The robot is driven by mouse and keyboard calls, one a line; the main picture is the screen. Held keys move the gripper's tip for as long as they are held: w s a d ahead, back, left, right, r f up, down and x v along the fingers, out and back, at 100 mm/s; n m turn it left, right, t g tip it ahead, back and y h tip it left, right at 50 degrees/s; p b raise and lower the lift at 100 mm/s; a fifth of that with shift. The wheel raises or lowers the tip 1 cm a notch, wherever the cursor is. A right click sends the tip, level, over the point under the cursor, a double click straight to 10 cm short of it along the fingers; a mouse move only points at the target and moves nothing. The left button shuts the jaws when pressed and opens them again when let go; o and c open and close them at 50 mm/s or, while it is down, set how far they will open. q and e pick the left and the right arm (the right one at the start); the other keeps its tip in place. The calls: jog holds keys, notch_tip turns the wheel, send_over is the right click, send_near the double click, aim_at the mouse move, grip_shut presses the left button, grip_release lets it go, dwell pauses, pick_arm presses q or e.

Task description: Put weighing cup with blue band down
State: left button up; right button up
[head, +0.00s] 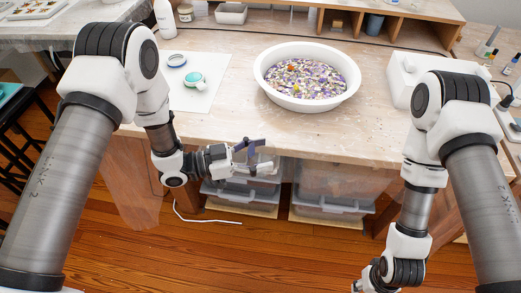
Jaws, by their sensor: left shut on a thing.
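My left gripper (252,156) hangs in front of the table's front edge, its fingers pointing right. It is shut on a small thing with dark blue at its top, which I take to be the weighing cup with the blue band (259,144). The cup's shape is hard to make out against the clear bins behind it, and the fingers cover part of it. My right arm reaches down to the lower right, and its gripper is cut off by the bottom edge of the picture.
A white sheet (213,97) on the wooden table (235,125) bears a teal-topped piece (194,79) and a round blue-rimmed piece (177,60). A white basin of coloured chips (262,84) stands right of it. Bare tabletop lies between them. A white box (399,80) stands at right.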

pick_arm(q)
jog(key=m+g, duration=0.1)
jog(key=a+m+g, duration=0.1)
jog(key=shift+s+a+g+h, duration=0.1)
jog(key=shift+a+g+h, duration=0.2)
jog(key=shift+s+a+f+m+g, duration=0.1)
jog(key=shift+s+a+m+g, duration=0.15)
jog(key=shift+g, duration=0.45)
